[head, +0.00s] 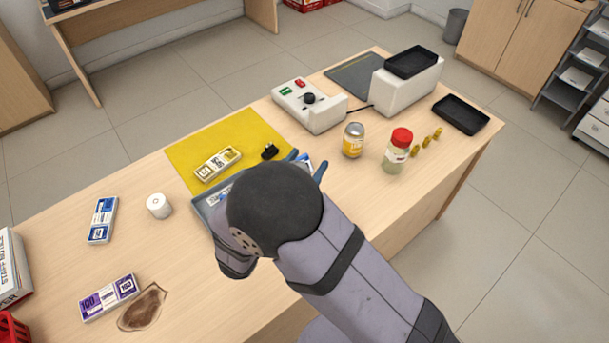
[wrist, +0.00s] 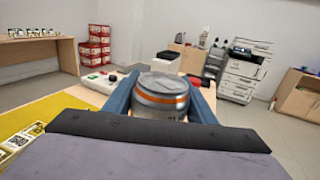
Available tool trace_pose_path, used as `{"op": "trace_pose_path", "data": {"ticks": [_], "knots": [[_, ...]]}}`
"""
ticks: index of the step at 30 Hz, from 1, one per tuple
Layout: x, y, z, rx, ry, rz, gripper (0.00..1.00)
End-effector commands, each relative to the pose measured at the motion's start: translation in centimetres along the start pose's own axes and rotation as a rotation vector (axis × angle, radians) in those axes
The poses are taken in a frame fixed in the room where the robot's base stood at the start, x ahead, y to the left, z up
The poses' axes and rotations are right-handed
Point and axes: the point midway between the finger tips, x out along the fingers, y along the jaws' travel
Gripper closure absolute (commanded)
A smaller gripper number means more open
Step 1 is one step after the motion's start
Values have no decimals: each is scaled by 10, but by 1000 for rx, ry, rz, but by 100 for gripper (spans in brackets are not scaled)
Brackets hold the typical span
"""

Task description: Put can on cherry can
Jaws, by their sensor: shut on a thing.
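My gripper (wrist: 161,105) is shut on a grey can (wrist: 160,84) with a silver lid and an orange band, seen upright between its two blue fingers in the wrist view. In the head view my gripper (head: 308,163) is largely behind my wrist; a blue-and-white patch shows between the fingers, and I cannot tell if it is the can. A silver-topped can with a yellow-orange label (head: 353,140) stands upright on the counter, beyond and right of my fingertips. No cherry label is readable.
A red-lidded jar (head: 397,151) and gold coin stacks (head: 427,142) stand right of the labelled can. A white device (head: 309,106) lies behind. A yellow mat (head: 190,155) and a blue tray (head: 203,203) are to the left. The counter's front right is clear.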

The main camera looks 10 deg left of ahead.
Motion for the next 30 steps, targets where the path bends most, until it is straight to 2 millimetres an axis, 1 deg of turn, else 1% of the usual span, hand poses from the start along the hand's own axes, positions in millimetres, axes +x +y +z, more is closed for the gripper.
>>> {"op": "trace_pose_path", "data": {"ticks": [9, 12, 22, 26, 27, 29, 30], "knots": [[0, 0, -31, -3, -1, 0, 83], [0, 0, -37, 0, -1, 0, 83], [0, 0, -39, 1, -1, 0, 83], [0, 0, -43, 1, -1, 0, 83], [0, 0, -44, 0, 1, 0, 47], [0, 0, -43, 0, 1, 0, 33], [0, 0, -43, 0, 1, 0, 31]]}}
